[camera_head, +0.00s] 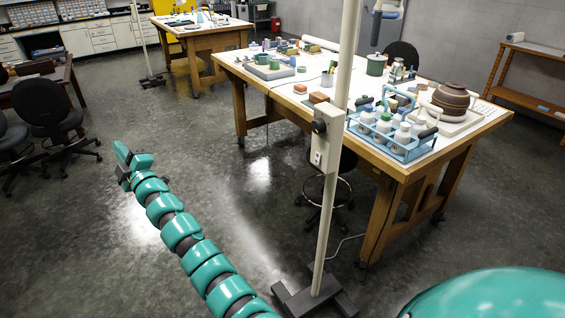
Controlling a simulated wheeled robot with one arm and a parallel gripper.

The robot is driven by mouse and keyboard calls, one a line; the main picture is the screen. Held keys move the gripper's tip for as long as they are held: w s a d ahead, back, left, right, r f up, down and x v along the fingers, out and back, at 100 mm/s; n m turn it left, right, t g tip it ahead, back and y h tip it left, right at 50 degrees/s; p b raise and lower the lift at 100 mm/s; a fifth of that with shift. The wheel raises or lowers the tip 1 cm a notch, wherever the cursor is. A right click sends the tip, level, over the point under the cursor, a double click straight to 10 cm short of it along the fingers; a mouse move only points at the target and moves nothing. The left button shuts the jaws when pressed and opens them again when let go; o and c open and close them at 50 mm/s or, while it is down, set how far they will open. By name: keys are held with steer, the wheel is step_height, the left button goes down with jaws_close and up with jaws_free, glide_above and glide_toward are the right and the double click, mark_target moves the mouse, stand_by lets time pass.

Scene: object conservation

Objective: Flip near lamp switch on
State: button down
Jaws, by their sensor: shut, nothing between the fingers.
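The near lamp's pale pole (337,130) stands on a dark base (315,295) right of the picture's middle. A beige switch box (320,157) is fixed on the pole about halfway up, with a dark round knob (319,126) above it. The small switch shows on the box's face, too small to tell its setting. My gripper (130,156) is at the end of my teal arm, well left of the switch box, with open floor between them. It is shut and empty, touching nothing. The lamp's head is only partly in view at the top.
A wooden worktable (385,157) behind the pole holds a blue bottle carrier (392,147), a brown pot and tools. A stool (327,190) stands under it. Another lamp stand (141,45) and table are farther back. Black chairs (52,118) stand at left.

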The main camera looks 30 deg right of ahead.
steer(key=w+d+f+m+g+h, duration=0.1)
steer(key=d+f+m+g+h, duration=0.25)
steer(key=d+h, duration=0.7)
steer(key=w+d+f+m+g+h, duration=0.25)
steer(key=d+f+m+h, duration=0.35)
steer(key=d, duration=0.7)
steer(key=s+d+f+m+g+h, duration=0.1)
steer(key=s+d+m+g+h, duration=0.2)
steer(key=s+d+g, duration=0.4)
steer(key=s+d+f+m+g+h, duration=0.1)
steer(key=s+d+m+g+h, duration=0.2)
steer(key=s+d+g, duration=0.3)
steer(key=s+d+h, duration=0.1)
steer(key=s, duration=0.4)
steer(key=shift+f+g+h, duration=0.25)
steer(key=shift+g+h, duration=0.1)
steer(key=shift+g, duration=0.05)
steer(key=shift+s, duration=0.1)
